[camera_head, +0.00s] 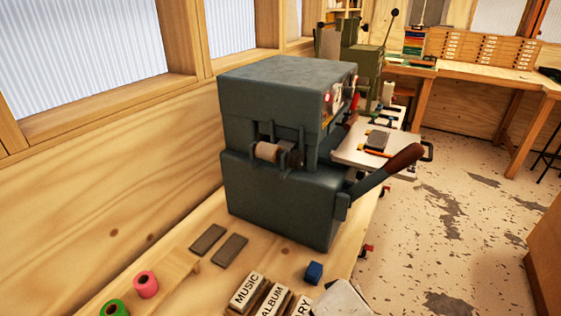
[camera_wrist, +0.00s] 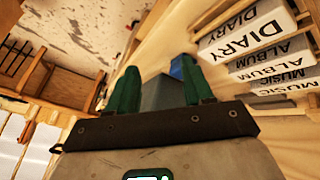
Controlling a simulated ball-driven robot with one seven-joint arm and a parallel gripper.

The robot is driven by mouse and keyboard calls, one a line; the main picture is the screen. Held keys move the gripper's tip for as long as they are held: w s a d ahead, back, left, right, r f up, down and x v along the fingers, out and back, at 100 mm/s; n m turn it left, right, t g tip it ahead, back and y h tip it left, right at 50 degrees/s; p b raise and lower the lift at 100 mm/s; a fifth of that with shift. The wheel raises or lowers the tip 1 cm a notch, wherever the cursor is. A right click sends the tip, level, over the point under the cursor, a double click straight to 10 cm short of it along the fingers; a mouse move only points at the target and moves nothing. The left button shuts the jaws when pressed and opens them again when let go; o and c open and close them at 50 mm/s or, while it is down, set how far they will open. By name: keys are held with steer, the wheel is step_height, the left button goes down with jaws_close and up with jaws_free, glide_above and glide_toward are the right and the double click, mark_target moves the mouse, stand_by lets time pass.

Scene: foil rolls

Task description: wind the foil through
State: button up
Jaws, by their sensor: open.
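A blue-grey press (camera_head: 275,110) stands on the bench, with a long brown-handled lever (camera_head: 385,170) on its right. A tan roll (camera_head: 267,151) sits in a bracket on its near face; I cannot make out any foil strip running from it. A pink roll (camera_head: 146,284) and a green roll (camera_head: 114,309) stand on the bench at the lower left. My gripper (camera_wrist: 160,78) is open in the wrist view, with its green fingers apart. A grey-blue surface (camera_wrist: 162,93) shows between them; I cannot tell what it is.
Blocks lettered MUSIC (camera_head: 246,293) and ALBUM (camera_head: 274,300) lie at the front, near a small blue cube (camera_head: 314,272). The wrist view also shows a DIARY block (camera_wrist: 243,35). Two flat grey bars (camera_head: 230,249) lie before the press. A wall with windows bounds the left.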

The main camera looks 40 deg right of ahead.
steer(key=w+d+r+m+t+h+b, duration=0.2)
steer(key=w+r+m+h, duration=0.25)
steer(key=w+r, duration=0.6)
steer(key=m+t+h+b, duration=0.1)
steer(key=m+h+b, duration=0.1)
steer(key=m+h, duration=0.35)
glide_toward(292, 160)
steer(key=w+d+f+n+h, duration=0.1)
steer(key=d, duration=0.2)
steer(key=p+x, duration=0.2)
steer(key=x, duration=0.7)
steer(key=shift+w+r+p, duration=0.1)
steer(key=shift+w+p, duration=0.05)
steer(key=shift+p, duration=0.2)
steer(key=shift+x, duration=0.9)
